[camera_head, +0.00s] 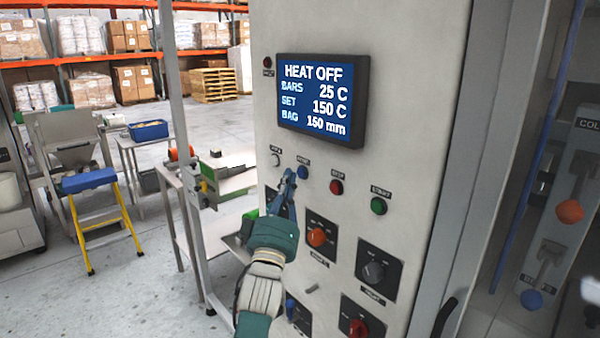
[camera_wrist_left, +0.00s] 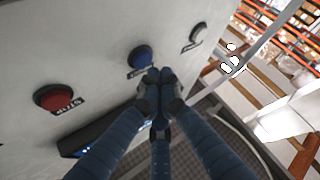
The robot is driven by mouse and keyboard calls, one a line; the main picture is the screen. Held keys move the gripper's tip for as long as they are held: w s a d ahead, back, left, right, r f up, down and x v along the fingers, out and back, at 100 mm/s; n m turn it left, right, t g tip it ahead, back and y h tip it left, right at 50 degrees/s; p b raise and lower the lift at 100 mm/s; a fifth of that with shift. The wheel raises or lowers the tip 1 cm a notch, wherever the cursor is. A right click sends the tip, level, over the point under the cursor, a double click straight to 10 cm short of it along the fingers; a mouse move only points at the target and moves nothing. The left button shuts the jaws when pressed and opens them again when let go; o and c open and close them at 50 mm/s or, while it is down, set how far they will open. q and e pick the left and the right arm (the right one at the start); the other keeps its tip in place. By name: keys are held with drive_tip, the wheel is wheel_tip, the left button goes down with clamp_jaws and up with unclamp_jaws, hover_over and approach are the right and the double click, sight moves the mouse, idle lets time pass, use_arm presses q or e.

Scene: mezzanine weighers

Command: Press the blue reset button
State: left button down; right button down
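The blue reset button (camera_head: 303,172) is in the top button row of the pale control panel, below the screen. It also shows in the wrist view (camera_wrist_left: 142,58), above and left of my fingertips, with its label partly behind them. My left gripper (camera_head: 289,175) is in front of the panel, its tips just left of the blue button in the head view. In the wrist view my left gripper (camera_wrist_left: 159,76) has its fingertips together with nothing between them. The tips look close to the button but apart from it. My right gripper is not in view.
A white button (camera_head: 276,160) sits left of the blue one; red (camera_head: 336,187) and green (camera_head: 378,206) buttons sit right. Below are an orange knob (camera_head: 317,237) and a black dial (camera_head: 373,272). The screen (camera_head: 322,98) reads HEAT OFF. A metal post (camera_head: 172,90) stands left.

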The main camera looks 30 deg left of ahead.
use_arm(q)
drive_tip(key=s, duration=0.1)
drive_tip(key=s+a+p, duration=0.1)
drive_tip(key=s, duration=0.2)
drive_tip(key=shift+s+a+p, duration=0.3)
drive_tip(key=shift+a+p, duration=0.05)
drive_tip(key=shift+f, duration=0.15)
idle(0.8)
